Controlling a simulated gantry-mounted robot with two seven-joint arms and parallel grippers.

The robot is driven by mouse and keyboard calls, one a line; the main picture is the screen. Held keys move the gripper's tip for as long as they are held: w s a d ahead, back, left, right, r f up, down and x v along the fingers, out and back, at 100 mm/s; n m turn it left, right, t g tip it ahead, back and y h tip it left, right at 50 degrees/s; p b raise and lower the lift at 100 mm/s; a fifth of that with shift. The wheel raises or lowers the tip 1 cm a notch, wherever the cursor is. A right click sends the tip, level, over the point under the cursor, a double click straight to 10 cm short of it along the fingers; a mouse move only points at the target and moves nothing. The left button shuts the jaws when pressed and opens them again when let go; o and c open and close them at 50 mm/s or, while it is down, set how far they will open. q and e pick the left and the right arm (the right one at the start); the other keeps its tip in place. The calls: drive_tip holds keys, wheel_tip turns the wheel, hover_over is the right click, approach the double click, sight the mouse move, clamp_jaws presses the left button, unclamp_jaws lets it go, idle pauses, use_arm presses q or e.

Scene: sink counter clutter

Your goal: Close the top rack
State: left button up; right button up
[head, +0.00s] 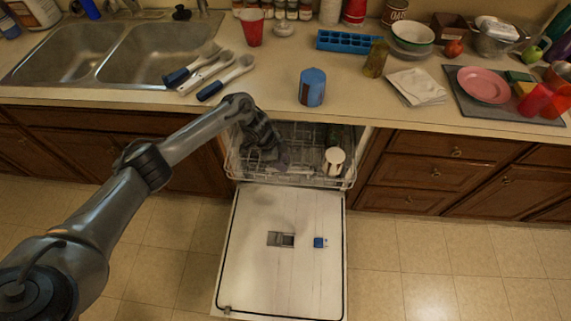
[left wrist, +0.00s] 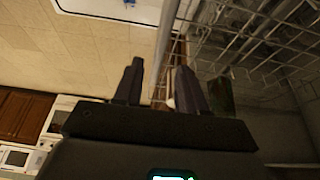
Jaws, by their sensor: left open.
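The top rack (head: 305,181), a pale wire basket, shows in the opening of the dishwasher under the counter. A light-coloured mug (head: 334,160) is at its right side. The rack's wires (left wrist: 262,42) also fill the upper right of the left wrist view. My left gripper (head: 277,160) reaches down at the left part of the rack. In the left wrist view the gripper (left wrist: 160,88) has its fingers apart, with nothing clearly held between them. Whether a finger touches the rack cannot be told. My right gripper is in neither view.
The dishwasher door (head: 275,270) lies lowered in front of the rack. Drawers (head: 428,173) flank it on the right. On the counter above are a blue can (head: 312,88) and several blue-handled utensils (head: 192,66). The floor (head: 440,260) at right is clear.

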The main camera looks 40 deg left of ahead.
use_arm(q)
drive_tip(key=p+v, duration=0.1)
drive_tip(key=v, duration=0.5)
drive_tip(key=shift+r, duration=0.4)
drive_tip(key=shift+a, duration=0.15)
